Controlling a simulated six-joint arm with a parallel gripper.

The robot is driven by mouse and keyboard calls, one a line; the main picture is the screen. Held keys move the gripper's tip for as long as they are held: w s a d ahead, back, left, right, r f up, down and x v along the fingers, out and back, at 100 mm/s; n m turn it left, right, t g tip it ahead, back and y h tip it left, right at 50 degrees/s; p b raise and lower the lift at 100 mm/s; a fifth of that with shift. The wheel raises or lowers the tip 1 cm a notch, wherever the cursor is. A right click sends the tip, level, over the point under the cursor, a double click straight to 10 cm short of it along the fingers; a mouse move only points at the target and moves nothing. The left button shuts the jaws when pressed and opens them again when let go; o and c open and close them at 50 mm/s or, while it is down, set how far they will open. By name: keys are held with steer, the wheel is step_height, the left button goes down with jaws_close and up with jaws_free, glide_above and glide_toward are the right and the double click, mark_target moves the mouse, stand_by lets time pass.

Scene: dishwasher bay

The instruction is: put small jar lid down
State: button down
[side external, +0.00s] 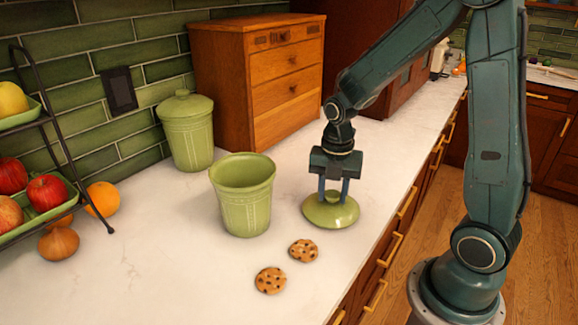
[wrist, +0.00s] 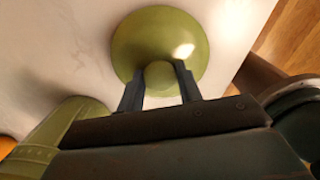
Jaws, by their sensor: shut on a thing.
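The small jar lid (side external: 330,212) is a round green lid with a knob on top. It is at the counter surface, to the right of an open green jar (side external: 243,195); I cannot tell whether it touches the counter. My gripper (side external: 334,192) points straight down, its two fingers shut on the lid's knob. In the wrist view the lid (wrist: 160,40) shows between and beyond the fingers of my gripper (wrist: 160,82), with the knob between them. The open jar's side (wrist: 70,125) shows at the lower left there.
Two cookies (side external: 270,280) (side external: 303,250) lie in front of the open jar. A lidded green jar (side external: 187,135) and a wooden drawer box (side external: 262,85) stand behind. A fruit rack (side external: 45,120) is at left. The counter's front edge (side external: 385,225) runs close to the lid's right.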

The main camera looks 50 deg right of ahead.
mark_target(335, 197)
steer(key=c, duration=0.9)
jaws_free()
steer(key=shift+c, duration=0.2)
steer(key=shift+r, duration=0.1)
step_height(335, 197, up, 12)
steer(key=s+a+r+m+t, duration=0.2)
steer(key=s+m, duration=0.4)
steer(key=m, duration=0.5)
steer(key=s+a+r+m+t, duration=0.2)
steer(key=s+a+m, duration=0.3)
steer(key=m, duration=0.6)
steer(key=shift+s+r+t, duration=0.3)
steer(key=shift+s+t, duration=0.5)
